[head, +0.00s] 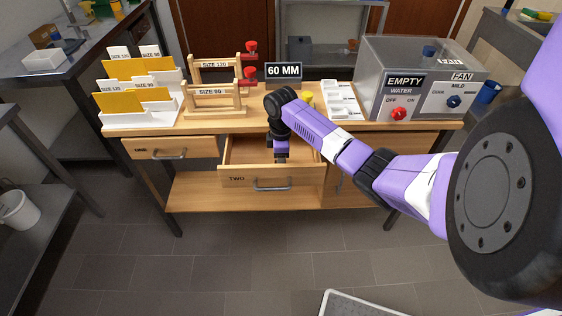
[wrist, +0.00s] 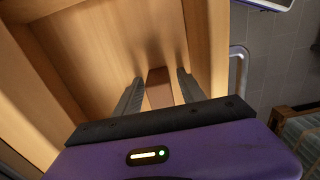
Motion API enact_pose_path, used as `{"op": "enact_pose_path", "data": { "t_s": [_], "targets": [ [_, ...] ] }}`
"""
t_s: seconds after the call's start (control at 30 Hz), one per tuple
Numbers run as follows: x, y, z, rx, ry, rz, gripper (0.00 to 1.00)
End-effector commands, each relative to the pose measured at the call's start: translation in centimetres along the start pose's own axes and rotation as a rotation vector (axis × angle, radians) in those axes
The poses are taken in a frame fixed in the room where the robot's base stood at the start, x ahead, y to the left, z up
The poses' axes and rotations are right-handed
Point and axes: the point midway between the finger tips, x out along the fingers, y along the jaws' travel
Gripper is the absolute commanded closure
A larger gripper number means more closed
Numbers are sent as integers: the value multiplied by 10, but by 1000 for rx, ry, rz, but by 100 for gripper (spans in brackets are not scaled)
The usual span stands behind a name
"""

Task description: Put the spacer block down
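The spacer block (wrist: 159,88) is a small reddish-brown block in the wrist view. It stands between the two fingers of my gripper (wrist: 160,82). A narrow gap shows between the block and each finger, so the gripper looks open around it. In the head view my gripper (head: 281,158) points down into the pulled-out drawer labelled TWO (head: 236,180). The block cannot be made out there, as the gripper covers it. Whether the block's underside touches the drawer floor is hard to tell.
Drawer ONE (head: 170,148) is at the left. On the bench top (head: 232,126) stand a card rack (head: 140,118), wooden frames (head: 215,104), a 60 MM sign (head: 284,72), a white tray (head: 340,100) and a clear-sided box with an EMPTY label (head: 410,70). Drawer walls (wrist: 205,45) stand close around my gripper.

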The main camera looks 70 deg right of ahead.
Motion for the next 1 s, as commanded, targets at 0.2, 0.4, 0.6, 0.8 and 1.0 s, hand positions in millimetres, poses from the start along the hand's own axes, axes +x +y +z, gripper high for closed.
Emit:
{"op": "enact_pose_path", "data": {
  "t_s": [0.2, 0.4, 0.6, 0.8, 1.0],
  "targets": [
    [0, 0, 0, 0, 0, 0, 52],
    [-8, 0, 0, -1, 0, 1, 52],
    [-41, 1, 0, -1, 2, 4, 52],
    [-82, 1, -1, -1, 1, 4, 52],
    [-111, 0, 0, 0, 1, 1, 52]
  ]
}}
